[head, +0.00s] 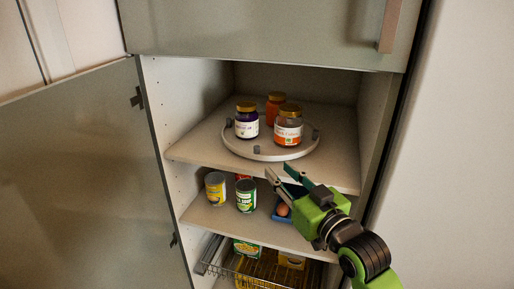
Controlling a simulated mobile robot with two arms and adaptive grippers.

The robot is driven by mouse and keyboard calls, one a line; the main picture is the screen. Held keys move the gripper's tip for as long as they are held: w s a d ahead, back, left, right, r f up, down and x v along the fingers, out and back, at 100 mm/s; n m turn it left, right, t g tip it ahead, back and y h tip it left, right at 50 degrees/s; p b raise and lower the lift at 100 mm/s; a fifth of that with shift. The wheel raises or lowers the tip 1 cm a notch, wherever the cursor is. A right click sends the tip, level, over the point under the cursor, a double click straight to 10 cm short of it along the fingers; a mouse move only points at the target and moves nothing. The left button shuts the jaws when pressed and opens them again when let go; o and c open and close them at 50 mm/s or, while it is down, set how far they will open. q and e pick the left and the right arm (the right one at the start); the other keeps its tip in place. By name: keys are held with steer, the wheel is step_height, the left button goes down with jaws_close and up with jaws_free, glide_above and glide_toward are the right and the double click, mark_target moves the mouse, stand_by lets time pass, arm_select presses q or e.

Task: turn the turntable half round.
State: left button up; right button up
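A round pale turntable (240,148) sits on the upper shelf of an open cabinet. It has small grey pegs along its rim, one at the front (257,149) and one at the right (315,134). Three jars stand on it: a purple jar (246,128) at the left, an orange jar (274,103) at the back, and a dark jar with an orange-and-white label (288,132) at the right front. My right gripper (281,173) is open and empty, in front of and below the turntable's front right edge, apart from it. My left gripper is out of view.
The upper shelf (191,149) has side walls close by. The lower shelf (207,216) holds cans (246,196) and a blue container (281,212) with eggs, partly behind my gripper. A wire basket (218,262) is below. The cabinet door (90,180) stands open at the left.

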mark_target(258, 150)
steer(key=p+x, duration=0.2)
steer(key=x, duration=0.9)
steer(key=shift+w+a+p, duration=0.15)
steer(key=shift+p, duration=0.15)
steer(key=shift+x, duration=0.8)
jaws_close()
